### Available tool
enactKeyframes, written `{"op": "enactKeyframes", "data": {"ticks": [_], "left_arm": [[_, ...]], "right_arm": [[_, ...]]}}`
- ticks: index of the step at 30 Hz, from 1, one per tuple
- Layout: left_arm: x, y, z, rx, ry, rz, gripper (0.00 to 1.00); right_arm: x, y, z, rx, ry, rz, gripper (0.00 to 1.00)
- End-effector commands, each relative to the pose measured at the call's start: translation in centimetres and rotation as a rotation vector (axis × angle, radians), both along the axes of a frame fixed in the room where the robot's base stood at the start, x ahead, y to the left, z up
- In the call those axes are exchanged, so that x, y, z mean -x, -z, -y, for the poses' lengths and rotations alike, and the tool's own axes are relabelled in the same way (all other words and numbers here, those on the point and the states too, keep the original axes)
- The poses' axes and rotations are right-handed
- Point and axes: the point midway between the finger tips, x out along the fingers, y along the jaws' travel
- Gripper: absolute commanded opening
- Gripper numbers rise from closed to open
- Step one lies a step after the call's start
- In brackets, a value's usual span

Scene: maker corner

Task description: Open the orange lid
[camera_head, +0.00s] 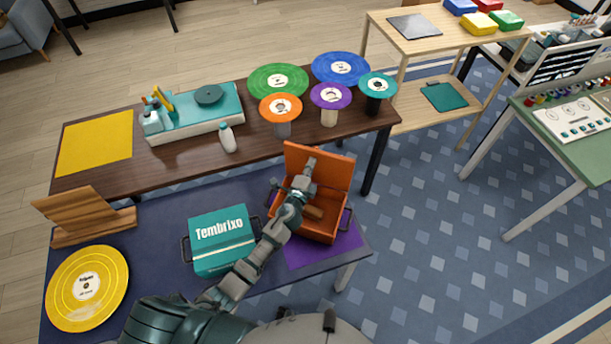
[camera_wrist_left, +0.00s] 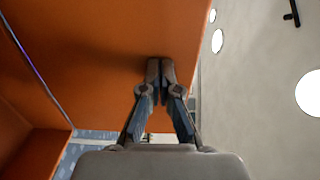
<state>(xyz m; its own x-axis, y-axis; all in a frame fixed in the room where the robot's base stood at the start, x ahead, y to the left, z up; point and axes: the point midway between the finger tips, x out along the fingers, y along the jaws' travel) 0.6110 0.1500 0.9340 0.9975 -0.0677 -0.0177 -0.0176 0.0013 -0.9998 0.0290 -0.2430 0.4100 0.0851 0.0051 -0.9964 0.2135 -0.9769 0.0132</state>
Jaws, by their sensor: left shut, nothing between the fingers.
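The orange lid (camera_head: 325,167) stands raised at the back of the orange box (camera_head: 319,231), which lies open on the near blue table. Something brown lies inside the box, partly hidden by my arm. My left gripper (camera_head: 310,163) is shut and empty, with its fingertips in front of the lid's inner face. In the left wrist view the lid (camera_wrist_left: 110,50) fills much of the left and middle, and the closed fingertips (camera_wrist_left: 160,68) are at its surface; I cannot tell whether they touch. My right gripper is not in view.
A teal box (camera_head: 222,240) marked Tembrixo stands left of the orange box. A purple mat (camera_head: 335,252) lies under the orange box. A yellow record (camera_head: 88,287) and a wooden stand (camera_head: 85,215) are at the left. Records on stands and a white bottle (camera_head: 227,138) occupy the brown table behind.

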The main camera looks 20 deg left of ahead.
Motion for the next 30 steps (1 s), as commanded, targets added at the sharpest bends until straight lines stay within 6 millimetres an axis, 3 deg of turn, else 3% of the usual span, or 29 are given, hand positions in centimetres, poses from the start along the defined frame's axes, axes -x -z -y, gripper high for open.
{"op": "enactKeyframes", "data": {"ticks": [10,30], "left_arm": [[-1.3,-0.2,0.1,-0.003,-0.001,-0.053,0.00],[-2.8,-0.2,0.2,-0.003,0.000,-0.050,0.00]], "right_arm": [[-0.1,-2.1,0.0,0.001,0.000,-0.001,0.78],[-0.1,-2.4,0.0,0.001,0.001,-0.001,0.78]]}}
